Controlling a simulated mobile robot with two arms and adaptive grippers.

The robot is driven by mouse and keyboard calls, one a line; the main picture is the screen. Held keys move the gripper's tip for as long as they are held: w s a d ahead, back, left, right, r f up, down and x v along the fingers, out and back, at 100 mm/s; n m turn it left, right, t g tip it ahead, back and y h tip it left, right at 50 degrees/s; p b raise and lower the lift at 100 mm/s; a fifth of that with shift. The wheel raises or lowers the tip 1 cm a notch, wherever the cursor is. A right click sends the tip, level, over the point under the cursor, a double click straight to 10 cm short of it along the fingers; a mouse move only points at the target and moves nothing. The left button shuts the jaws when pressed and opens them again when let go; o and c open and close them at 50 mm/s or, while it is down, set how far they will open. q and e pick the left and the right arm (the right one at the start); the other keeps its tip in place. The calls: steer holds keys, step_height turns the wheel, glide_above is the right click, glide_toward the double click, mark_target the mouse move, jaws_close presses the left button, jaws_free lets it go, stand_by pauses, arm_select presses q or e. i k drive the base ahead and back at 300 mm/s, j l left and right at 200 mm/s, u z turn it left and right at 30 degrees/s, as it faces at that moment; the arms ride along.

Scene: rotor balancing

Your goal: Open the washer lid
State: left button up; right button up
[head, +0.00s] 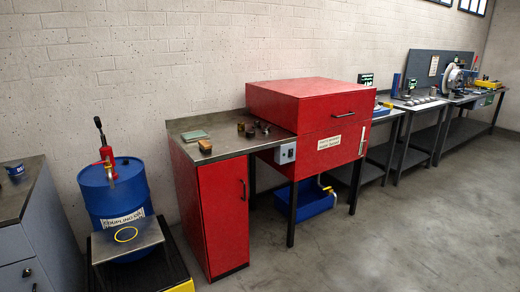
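The red parts washer (315,135) stands against the wall near the middle of the head view. Its red lid (310,92) is closed, lying flat on top of the box. A dark bar handle (343,115) sits on the lid's front face, towards the right. A white label (329,142) is on the front below it. Neither of my grippers shows in this view.
A steel side top (222,148) left of the washer holds small parts over a red cabinet (222,213). A blue drum (118,190) and small stand (127,240) are at left. Workbenches (425,108) run right. The floor (400,230) in front is clear.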

mark_target(301, 106)
steer(key=i+l+u, duration=0.15)
steer(key=i+u, duration=0.25)
steer(key=i, duration=1.3)
